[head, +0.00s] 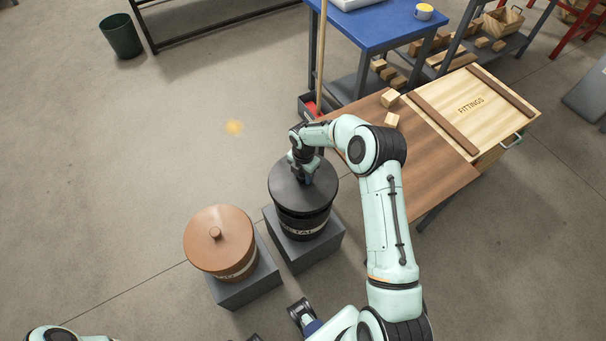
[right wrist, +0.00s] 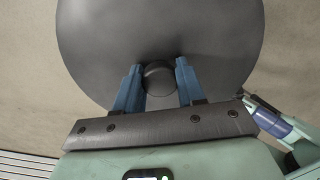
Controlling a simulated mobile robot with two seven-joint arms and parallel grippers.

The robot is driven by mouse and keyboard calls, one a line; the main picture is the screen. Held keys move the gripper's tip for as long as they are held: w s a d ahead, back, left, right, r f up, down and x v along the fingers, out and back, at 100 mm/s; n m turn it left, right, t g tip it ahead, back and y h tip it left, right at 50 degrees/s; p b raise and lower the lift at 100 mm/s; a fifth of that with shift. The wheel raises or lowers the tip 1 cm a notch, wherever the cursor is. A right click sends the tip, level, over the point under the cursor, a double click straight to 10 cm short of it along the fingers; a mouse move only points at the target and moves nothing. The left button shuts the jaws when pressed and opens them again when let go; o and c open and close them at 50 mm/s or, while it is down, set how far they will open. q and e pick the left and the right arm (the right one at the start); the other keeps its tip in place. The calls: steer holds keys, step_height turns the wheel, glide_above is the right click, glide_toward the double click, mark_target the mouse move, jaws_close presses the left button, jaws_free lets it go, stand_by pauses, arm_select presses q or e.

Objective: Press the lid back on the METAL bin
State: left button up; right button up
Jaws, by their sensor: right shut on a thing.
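The METAL bin (head: 302,228) is a dark drum with a pale label band, standing on a grey block. Its dark grey round lid (head: 283,192) lies over the bin's top and looks about level. I cannot tell whether a gap is left under its rim. My right gripper (head: 304,178) reaches down onto the lid's middle from above. In the right wrist view its blue fingers stand on both sides of the lid's dark round knob (right wrist: 158,78), shut on it. The gripper hides the knob in the head view. My left gripper cannot be made out.
A copper-brown lidded bin (head: 218,238) stands on a grey block just left. A wooden table (head: 437,180) with a FITTINGS crate (head: 473,105) is at the right. A blue workbench (head: 385,25) stands behind.

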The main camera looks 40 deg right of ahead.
mark_target(303, 181)
steer(key=shift+f+b, duration=1.5)
steer(key=shift+f, duration=0.7)
steer(key=shift+f+b, duration=0.6)
steer(key=shift+f, duration=0.35)
steer(key=shift+f, duration=0.15)
steer(key=o, duration=1.7)
